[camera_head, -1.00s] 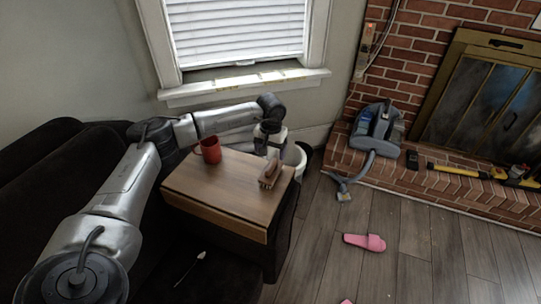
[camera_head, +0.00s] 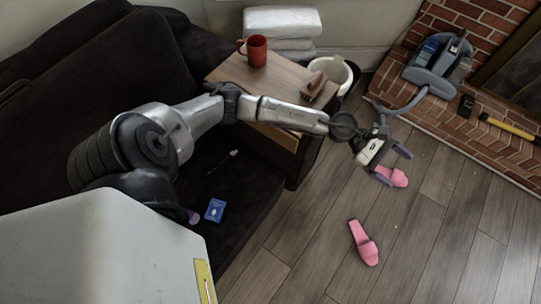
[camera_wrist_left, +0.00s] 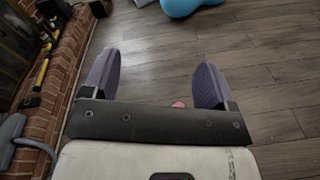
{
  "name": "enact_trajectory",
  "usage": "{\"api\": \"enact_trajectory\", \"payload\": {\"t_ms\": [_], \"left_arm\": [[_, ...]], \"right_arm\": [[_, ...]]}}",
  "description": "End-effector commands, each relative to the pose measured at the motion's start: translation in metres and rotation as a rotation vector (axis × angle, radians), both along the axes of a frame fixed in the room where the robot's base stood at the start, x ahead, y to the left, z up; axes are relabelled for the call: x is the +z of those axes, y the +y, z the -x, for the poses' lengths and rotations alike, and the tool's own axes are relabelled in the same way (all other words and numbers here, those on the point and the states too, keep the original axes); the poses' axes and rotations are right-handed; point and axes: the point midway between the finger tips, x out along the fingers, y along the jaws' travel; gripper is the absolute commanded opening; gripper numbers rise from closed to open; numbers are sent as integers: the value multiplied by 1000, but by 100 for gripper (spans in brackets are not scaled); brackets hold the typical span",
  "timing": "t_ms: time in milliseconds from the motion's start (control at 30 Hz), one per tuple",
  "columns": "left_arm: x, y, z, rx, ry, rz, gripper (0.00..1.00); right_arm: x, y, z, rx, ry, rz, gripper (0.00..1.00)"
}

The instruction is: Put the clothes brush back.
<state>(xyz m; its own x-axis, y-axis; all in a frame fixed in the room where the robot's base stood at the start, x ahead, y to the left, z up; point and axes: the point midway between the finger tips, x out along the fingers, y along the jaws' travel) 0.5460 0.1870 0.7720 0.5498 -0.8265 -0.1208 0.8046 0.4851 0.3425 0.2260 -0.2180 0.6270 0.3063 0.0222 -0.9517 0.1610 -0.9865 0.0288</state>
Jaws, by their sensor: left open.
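The clothes brush (camera_head: 314,86), a small brown wooden piece, rests near the right edge of the wooden side table (camera_head: 228,72) in the head view. My left gripper (camera_head: 393,166) is off to the lower right of the table, over the floor by a pink slipper (camera_head: 395,177), well apart from the brush. In the left wrist view its two purple-padded fingers (camera_wrist_left: 158,78) are spread wide with nothing between them but floor. The brush does not show in the wrist view. My right gripper is not seen.
A red mug (camera_head: 257,50) stands at the table's back. A white bin (camera_head: 345,72) is behind the brush. A vacuum (camera_head: 437,62) and yellow-handled tool (camera_head: 508,127) lie on the brick hearth. Another pink slipper (camera_head: 363,243) lies on open floor. A blue object (camera_wrist_left: 190,5) shows in the wrist view.

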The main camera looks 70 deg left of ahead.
Motion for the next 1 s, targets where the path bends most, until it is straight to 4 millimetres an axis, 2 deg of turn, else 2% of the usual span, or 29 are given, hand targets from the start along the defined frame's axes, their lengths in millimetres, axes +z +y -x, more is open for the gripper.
{"api": "enact_trajectory", "payload": {"t_ms": [33,100,167,267,367,467,600,633,700,800,900,1000], "left_arm": [[5,-17,9,89,108,218,80],[12,-24,16,225,274,519,80],[12,-22,23,345,428,775,80],[-2,-7,41,555,697,1197,80],[-32,12,70,788,958,1608,80],[-69,28,113,1044,1180,1987,80],[-113,37,186,1424,1377,2419,80],[-119,37,201,-1421,-1322,-2354,80],[-131,36,235,-1389,-1181,-2178,80],[-140,33,274,-1359,-1020,-1990,80],[-144,30,301,-1341,-914,-1868,80],[-145,28,315,-1332,-856,-1804,80]], "right_arm": [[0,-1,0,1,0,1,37],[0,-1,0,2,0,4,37],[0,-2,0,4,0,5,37],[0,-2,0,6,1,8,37],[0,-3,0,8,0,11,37],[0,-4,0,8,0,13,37],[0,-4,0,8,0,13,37],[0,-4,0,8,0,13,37],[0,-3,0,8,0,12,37],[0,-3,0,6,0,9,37],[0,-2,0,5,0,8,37],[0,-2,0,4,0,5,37]]}}
